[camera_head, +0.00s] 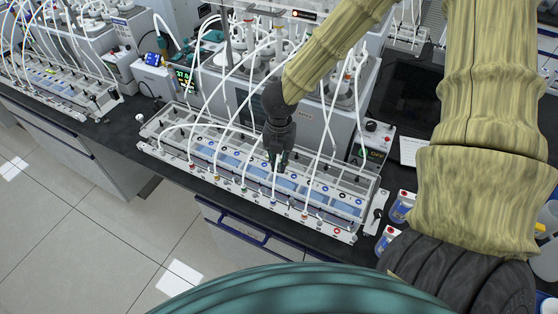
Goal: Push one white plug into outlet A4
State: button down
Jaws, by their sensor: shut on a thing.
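My gripper (277,163) points down over the long clear rack (345,233) on the black bench, a little right of its middle. Its dark fingers are shut on a small white plug (276,168), mostly hidden between them. The plug's lower end is close above the rack, and I cannot tell whether it touches. A row of round outlets with coloured marks runs along the rack's front edge, and several carry white tubes. The outlet labels are too small to read, so I cannot tell which one is A4.
White tubes (212,141) arch from the reactors behind down to the rack, close around my gripper. A grey box (305,128) stands behind. Bottles (401,207) stand right of the rack. A second rack (62,85) lies at the left. Floor is clear in front.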

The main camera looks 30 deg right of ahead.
jog(key=shift+f+b, duration=0.3)
jog(key=shift+f, duration=0.15)
dwell(0.6)
jog(key=c, duration=1.4)
grip_release()
jog(key=shift+c, duration=0.2)
jog(key=shift+r, duration=0.1)
notch_tip(320, 180, up, 12)
